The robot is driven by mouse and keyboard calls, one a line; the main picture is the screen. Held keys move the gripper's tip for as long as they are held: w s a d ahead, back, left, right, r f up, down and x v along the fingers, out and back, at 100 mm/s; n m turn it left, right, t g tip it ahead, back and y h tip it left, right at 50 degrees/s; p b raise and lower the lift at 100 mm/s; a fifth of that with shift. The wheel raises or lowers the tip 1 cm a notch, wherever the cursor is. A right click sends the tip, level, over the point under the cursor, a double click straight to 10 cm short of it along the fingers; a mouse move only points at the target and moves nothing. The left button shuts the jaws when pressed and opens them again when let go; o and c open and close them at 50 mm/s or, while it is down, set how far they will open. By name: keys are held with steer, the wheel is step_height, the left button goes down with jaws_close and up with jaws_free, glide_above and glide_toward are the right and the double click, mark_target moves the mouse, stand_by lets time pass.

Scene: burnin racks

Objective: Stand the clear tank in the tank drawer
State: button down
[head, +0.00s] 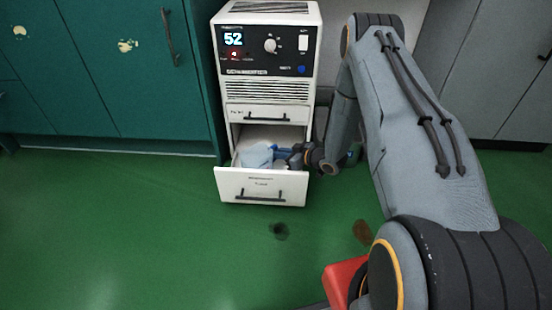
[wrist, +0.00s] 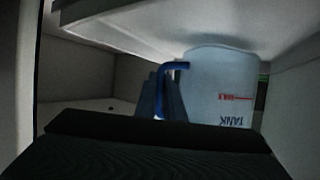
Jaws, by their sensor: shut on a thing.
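The clear tank (head: 257,156) is a pale bluish vessel inside the open lower drawer (head: 227,183) of the white cabinet. My gripper (head: 290,155) reaches into the drawer from the right and is shut on the tank's blue handle. In the wrist view the tank (wrist: 215,85) shows a red mark and the word TANK, upside down in the picture. The grey fingers (wrist: 163,102) close around the blue handle (wrist: 174,66). The tank's one end meets a white panel at the top of that view; whether it bears its weight there I cannot tell.
The white cabinet (head: 268,90) has a display reading 52, a knob and a closed upper drawer (head: 265,115). Teal cupboards (head: 100,80) stand left, grey ones (head: 470,70) right. A red object (head: 345,278) lies near my base. The green floor (head: 120,230) is clear left of the drawer.

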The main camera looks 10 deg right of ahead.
steer(key=shift+f, duration=0.55)
steer(key=shift+f, duration=0.1)
steer(key=c, duration=1.8)
jaws_free()
steer(key=shift+c, duration=0.2)
steer(key=shift+s+d+r, duration=0.25)
steer(key=p+v, duration=0.6)
steer(key=v, duration=0.5)
steer(key=shift+d, duration=0.1)
